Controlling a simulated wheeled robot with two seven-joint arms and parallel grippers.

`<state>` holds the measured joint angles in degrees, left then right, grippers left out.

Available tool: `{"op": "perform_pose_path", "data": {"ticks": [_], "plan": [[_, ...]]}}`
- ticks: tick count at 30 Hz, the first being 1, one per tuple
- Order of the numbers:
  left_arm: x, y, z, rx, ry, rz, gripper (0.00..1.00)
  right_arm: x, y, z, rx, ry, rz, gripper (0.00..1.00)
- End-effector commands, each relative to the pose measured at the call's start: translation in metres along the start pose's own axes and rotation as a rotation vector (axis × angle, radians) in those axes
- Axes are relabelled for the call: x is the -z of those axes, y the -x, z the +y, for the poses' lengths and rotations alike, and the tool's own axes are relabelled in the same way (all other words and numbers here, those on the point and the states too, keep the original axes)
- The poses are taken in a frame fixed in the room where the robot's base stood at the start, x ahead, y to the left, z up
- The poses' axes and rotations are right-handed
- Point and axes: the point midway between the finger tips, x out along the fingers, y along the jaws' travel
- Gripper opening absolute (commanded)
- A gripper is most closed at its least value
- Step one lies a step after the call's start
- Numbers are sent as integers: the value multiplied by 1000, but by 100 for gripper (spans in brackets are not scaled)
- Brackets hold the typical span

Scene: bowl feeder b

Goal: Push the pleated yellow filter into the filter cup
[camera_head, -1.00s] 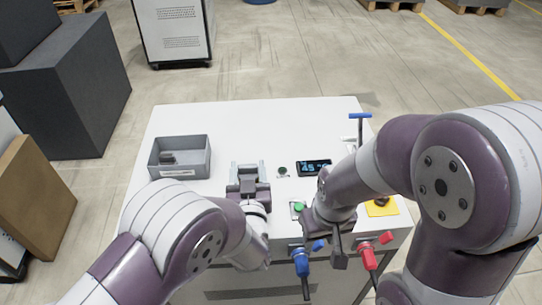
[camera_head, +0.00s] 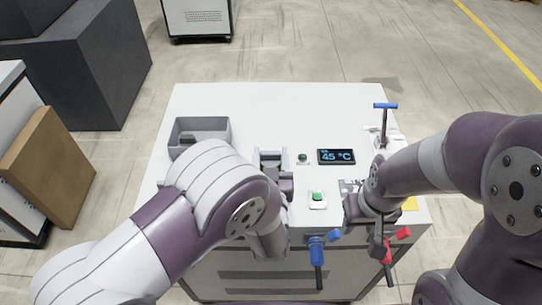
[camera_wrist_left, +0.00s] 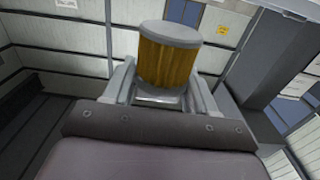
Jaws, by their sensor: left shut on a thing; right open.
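The pleated yellow filter (camera_wrist_left: 168,58) has a grey end cap and stands between the fingers of my left gripper (camera_wrist_left: 160,92) in the left wrist view. The left gripper is shut on it. In the head view the grey fingers of the left gripper (camera_head: 272,160) show above the white table, left of the display; I cannot make out the filter there. My right gripper (camera_head: 352,190) is open and low over the table's front right part, partly hidden by its own wrist. I cannot identify the filter cup in either view.
A grey bin (camera_head: 212,125) with a dark item stands at the left of the white table (camera_head: 275,108). A display (camera_head: 336,157), a green button (camera_head: 317,196) and a blue T-handle (camera_head: 385,106) are around the grippers. Blue (camera_head: 316,250) and red (camera_head: 403,233) handles stick out at the front.

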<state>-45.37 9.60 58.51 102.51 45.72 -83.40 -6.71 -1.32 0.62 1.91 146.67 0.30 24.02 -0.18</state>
Motion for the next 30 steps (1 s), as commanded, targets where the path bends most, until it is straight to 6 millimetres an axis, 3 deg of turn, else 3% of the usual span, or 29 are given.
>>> {"op": "perform_pose_path", "data": {"ticks": [24, 30], "plan": [[-52, 0, 0, 0, -1, 0, 25, -5, -46, 0, 0, 0, 0, 43], [-48, 0, 0, 0, 0, 1, 25, -5, -42, 0, 0, 0, 0, 43]]}}
